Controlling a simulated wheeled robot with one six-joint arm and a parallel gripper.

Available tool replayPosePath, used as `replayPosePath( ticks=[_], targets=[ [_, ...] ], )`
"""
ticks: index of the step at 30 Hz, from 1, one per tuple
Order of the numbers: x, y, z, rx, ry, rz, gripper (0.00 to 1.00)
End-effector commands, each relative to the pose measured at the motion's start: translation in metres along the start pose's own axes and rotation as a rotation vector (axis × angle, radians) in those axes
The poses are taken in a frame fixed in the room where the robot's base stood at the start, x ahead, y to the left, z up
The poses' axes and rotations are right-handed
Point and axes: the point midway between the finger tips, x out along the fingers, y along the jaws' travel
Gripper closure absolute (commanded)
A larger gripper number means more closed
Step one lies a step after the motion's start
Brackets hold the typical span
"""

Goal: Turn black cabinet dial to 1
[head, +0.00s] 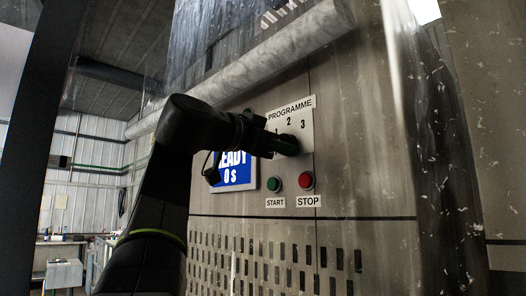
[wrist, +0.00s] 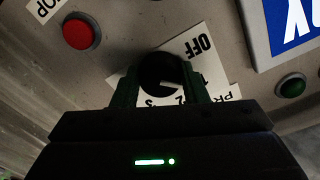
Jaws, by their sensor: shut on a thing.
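The black dial (wrist: 158,68) sits on a white PROGRAMME plate (wrist: 212,62) marked OFF, 1, 2 and 3. In the wrist view the plate appears turned, with OFF at upper right and the numbers below. A white pointer mark on the dial points right and slightly down, roughly toward the 1; its exact alignment is unclear. My gripper (wrist: 160,88) is shut on the dial, one finger on each side. In the head view my gripper (head: 284,145) reaches the plate (head: 306,140) from the left and hides much of the dial and the 1.
Below the plate are a green START button (head: 275,183) and a red STOP button (head: 306,180). A blue display (head: 236,172) reading 0 S sits left, partly behind my arm. A thick pale pipe (head: 270,55) crosses above. A slotted grille (head: 270,258) lies below.

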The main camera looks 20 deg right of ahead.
Motion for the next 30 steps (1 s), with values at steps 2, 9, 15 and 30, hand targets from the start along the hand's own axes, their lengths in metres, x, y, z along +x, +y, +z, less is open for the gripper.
replayPosePath(
  ticks=[2,9,15,30],
  targets=[
    [-0.0002,0.0001,-0.0005,0.009,0.001,0.0,0.83],
    [-0.0002,-0.0001,-0.0008,0.014,0.001,0.0,0.83],
    [-0.0002,-0.0001,-0.0009,0.014,0.001,-0.001,0.52],
    [-0.0068,-0.0005,0.0005,0.013,-0.001,-0.002,0.38]
  ],
)
